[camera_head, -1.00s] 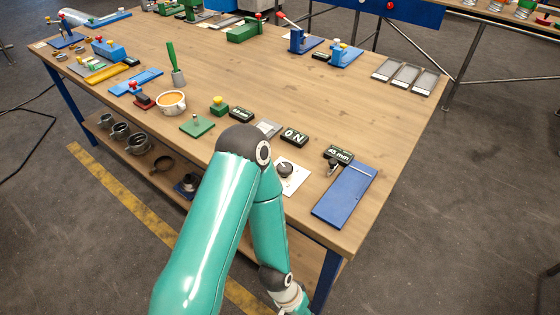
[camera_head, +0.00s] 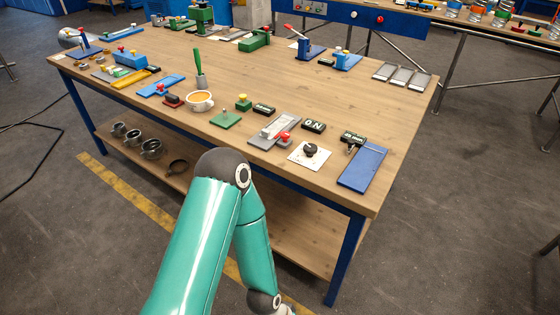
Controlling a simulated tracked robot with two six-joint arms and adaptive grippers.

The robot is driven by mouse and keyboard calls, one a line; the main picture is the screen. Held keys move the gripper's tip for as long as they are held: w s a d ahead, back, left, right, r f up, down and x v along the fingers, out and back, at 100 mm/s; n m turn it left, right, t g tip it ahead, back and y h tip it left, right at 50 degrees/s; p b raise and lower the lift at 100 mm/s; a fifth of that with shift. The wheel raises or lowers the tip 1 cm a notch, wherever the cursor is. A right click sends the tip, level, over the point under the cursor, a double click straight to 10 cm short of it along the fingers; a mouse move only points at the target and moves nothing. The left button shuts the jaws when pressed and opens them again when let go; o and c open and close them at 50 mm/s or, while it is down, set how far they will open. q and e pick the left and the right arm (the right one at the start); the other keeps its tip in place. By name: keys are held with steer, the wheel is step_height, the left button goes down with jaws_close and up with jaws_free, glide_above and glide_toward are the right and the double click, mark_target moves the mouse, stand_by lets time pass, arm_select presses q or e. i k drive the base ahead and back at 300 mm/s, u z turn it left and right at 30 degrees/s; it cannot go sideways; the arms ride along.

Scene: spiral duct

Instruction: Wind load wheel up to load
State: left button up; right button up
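No part is labelled as the load wheel. A black round knob (camera_head: 310,150) on a white square plate (camera_head: 309,158) lies near the table's front edge and may be it. Neither gripper is in view, and nothing touches the knob.
Left of the knob are a grey slide with a red grip (camera_head: 267,134) and a green plate (camera_head: 225,119). The table's middle (camera_head: 300,85) is clear.

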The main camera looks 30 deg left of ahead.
mark_target(310, 149)
steer(key=u, duration=0.05)
steer(key=k, duration=1.05)
steer(key=u, duration=0.6)
steer(key=i, duration=1)
steer(key=z, duration=0.05)
